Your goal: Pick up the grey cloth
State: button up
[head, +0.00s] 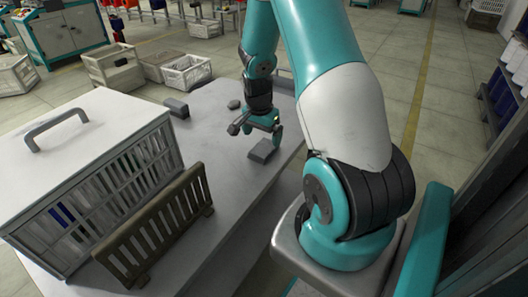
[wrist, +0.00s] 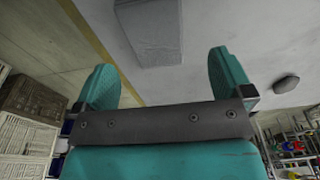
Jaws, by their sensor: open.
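A grey folded cloth (head: 262,151), a small flat block shape, lies on the pale grey table (head: 225,190) near its right edge. My gripper (head: 257,130) is just above and behind it in the head view, pointing down, with its teal fingers apart. In the wrist view the cloth (wrist: 150,32) shows at the top centre, with a fine textured surface, cut off by the frame edge. It lies beyond the open fingers of my gripper (wrist: 166,76), with nothing between them. I cannot tell the exact height of the fingers above it.
A dark grey block (head: 176,108) and a small dark rounded object (head: 234,104) lie farther back on the table. A lidded crate (head: 90,150) with a handle and an upright slatted rack (head: 155,228) fill the left side. The table around the cloth is clear.

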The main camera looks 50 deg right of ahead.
aim_at(264, 147)
jog(key=f, duration=0.2)
jog(key=f+b, duration=0.1)
jog(key=f, duration=0.1)
jog(key=shift+s+d+f, duration=0.15)
jog(key=shift+d+f, duration=0.05)
jog(key=shift+f, duration=0.2)
jog(key=c, duration=1)
jog(key=shift+r, duration=0.1)
notch_tip(264, 147, up, 20)
jog(key=p, duration=0.5)
